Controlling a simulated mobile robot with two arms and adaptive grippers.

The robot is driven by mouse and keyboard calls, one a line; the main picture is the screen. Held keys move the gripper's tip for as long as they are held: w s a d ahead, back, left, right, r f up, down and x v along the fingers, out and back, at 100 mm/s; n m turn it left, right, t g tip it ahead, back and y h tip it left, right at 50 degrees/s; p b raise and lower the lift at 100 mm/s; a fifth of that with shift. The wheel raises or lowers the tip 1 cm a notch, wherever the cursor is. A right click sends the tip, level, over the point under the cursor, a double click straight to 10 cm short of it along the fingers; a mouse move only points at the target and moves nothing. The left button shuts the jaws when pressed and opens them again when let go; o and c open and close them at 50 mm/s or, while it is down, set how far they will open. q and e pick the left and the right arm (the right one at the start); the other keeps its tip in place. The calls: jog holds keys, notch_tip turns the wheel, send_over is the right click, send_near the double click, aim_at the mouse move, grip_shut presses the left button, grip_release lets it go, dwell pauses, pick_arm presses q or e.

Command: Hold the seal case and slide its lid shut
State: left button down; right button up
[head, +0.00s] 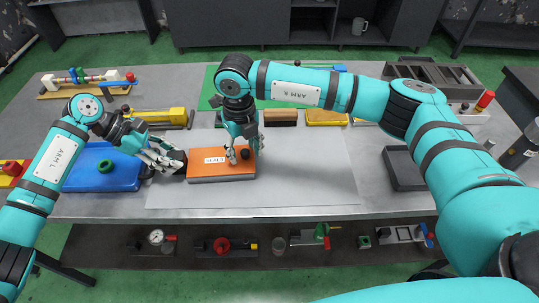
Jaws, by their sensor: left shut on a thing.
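The seal case lies on the grey mat in the middle of the bench. Its orange lid (210,172) carries a white label reading SEALS and a dark knob (245,153) near its right end. The dark body of the case (174,160) shows past the lid's left end. My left gripper (168,161) is shut on the case at that left end. My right gripper (245,152) points down over the lid's right part. Its fingers are apart, around or beside the knob; whether they touch it I cannot tell. The inside of the case is hidden.
A blue tray (122,176) with a green ring stands left of the case. An empty dark tray (400,168) lies to the right. Yellow and brown blocks line the back of the mat (310,180), whose right part is clear. Several parts sit on the lower shelf.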

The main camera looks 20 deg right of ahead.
notch_tip(320, 180, up, 12)
dwell(0.6)
dwell(0.4)
pick_arm(q)
jog(key=c, duration=0.9)
grip_release()
jog(key=shift+a, duration=0.1)
jog(key=v, duration=1.2)
jog(key=shift+w, duration=0.15)
jog(key=shift+f, duration=0.1)
